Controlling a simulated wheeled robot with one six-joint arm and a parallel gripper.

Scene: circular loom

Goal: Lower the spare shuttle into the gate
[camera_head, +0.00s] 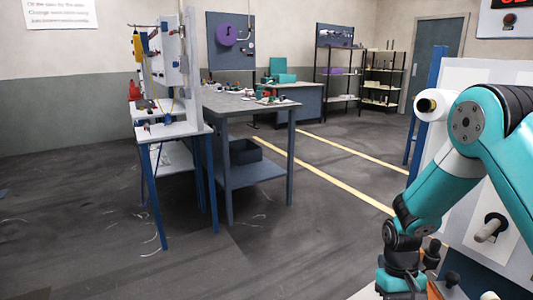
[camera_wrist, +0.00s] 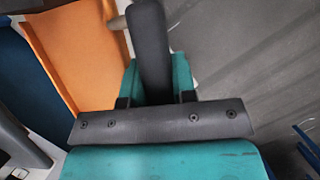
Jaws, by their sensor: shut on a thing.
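In the wrist view my gripper (camera_wrist: 150,45) shows as a dark finger in front of a teal housing and a dark bolted bar. It is shut. The thing in it is mostly hidden behind the finger; a pale tan piece (camera_wrist: 118,22) beside the finger seems to be part of the spare shuttle. An orange surface (camera_wrist: 75,50) lies to the left of the finger; I cannot tell if it belongs to the gate. In the head view my arm reaches down at the right, and its fingertips are out of sight below the frame. The gate is not clearly visible.
A grey workbench (camera_head: 235,100) and a blue-legged stand (camera_head: 170,130) are farther off. The floor between is open. Dark shelves (camera_head: 383,80) stand at the back.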

